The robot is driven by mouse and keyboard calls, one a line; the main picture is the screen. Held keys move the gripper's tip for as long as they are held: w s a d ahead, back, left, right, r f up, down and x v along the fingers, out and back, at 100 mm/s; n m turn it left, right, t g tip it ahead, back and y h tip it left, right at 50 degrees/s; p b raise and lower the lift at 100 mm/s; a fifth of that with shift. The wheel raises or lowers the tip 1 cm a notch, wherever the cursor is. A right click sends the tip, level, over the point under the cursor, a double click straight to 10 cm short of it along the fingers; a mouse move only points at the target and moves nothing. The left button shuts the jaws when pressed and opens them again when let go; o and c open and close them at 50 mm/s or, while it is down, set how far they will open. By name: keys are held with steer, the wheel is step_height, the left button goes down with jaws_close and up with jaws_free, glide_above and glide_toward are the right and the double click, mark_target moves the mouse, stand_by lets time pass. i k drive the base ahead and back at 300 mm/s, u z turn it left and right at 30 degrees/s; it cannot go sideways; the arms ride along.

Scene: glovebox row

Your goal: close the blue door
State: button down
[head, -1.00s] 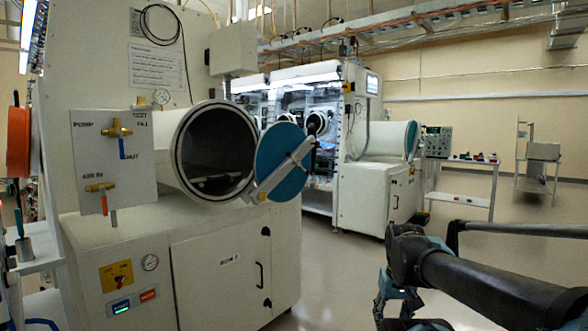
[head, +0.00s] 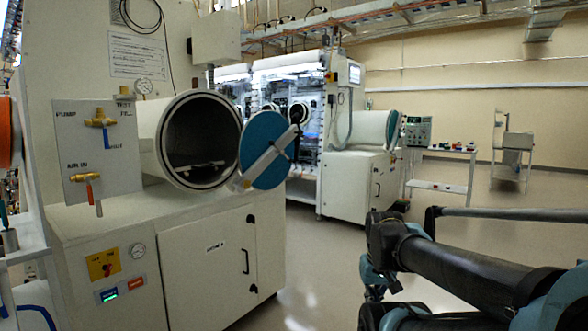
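The blue door (head: 259,135) is a round teal-blue disc with a pale bar (head: 270,158) across its face. It stands open at the right side of the round antechamber port (head: 200,142), whose dark inside shows with a small tray in it. My arm reaches in from the lower right, apart from the door. My gripper (head: 372,285) seems to hang below the arm's end at the lower middle right, partly hidden by my own links. Its fingers cannot be made out.
A valve panel (head: 97,150) with brass valves and handles juts out left of the port. The white cabinet (head: 205,265) stands below. A second glovebox (head: 345,180) and a shelf cart (head: 440,188) stand farther back. Open floor (head: 320,250) lies between the cabinet and my arm.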

mark_target(262, 169)
steer(key=k, duration=1.1)
steer(key=z, duration=0.55)
steer(key=i, duration=1.55)
steer(key=u, duration=0.7)
steer(key=i, duration=0.55)
steer(key=u, duration=0.45)
